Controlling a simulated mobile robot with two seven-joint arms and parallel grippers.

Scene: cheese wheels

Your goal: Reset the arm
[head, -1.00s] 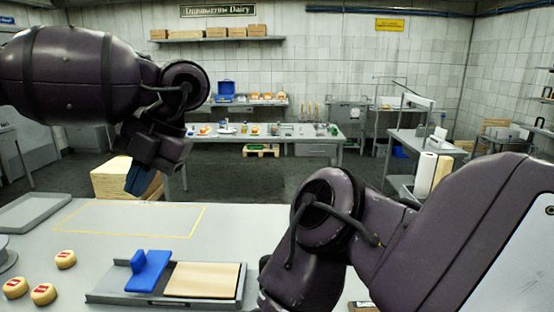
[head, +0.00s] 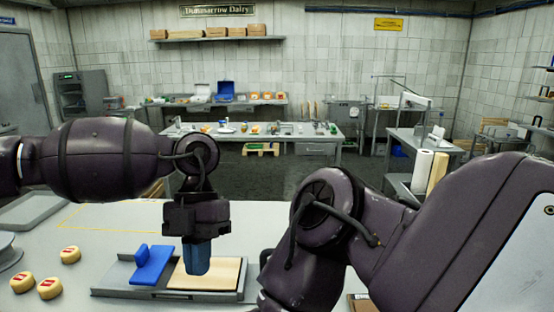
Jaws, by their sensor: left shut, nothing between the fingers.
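My left arm (head: 105,160) reaches in from the left, level across the view. My right arm (head: 400,220) fills the lower right, bent downward; its gripper is below the frame and does not show.
The grey tray (head: 118,291) holds a blue block (head: 151,266) and a wooden board (head: 225,278). Three small cheese wheels (head: 50,288) with red labels lie to its left. A yellow outline (head: 85,208) marks bare tabletop behind. A back table (head: 290,140) stands across the floor.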

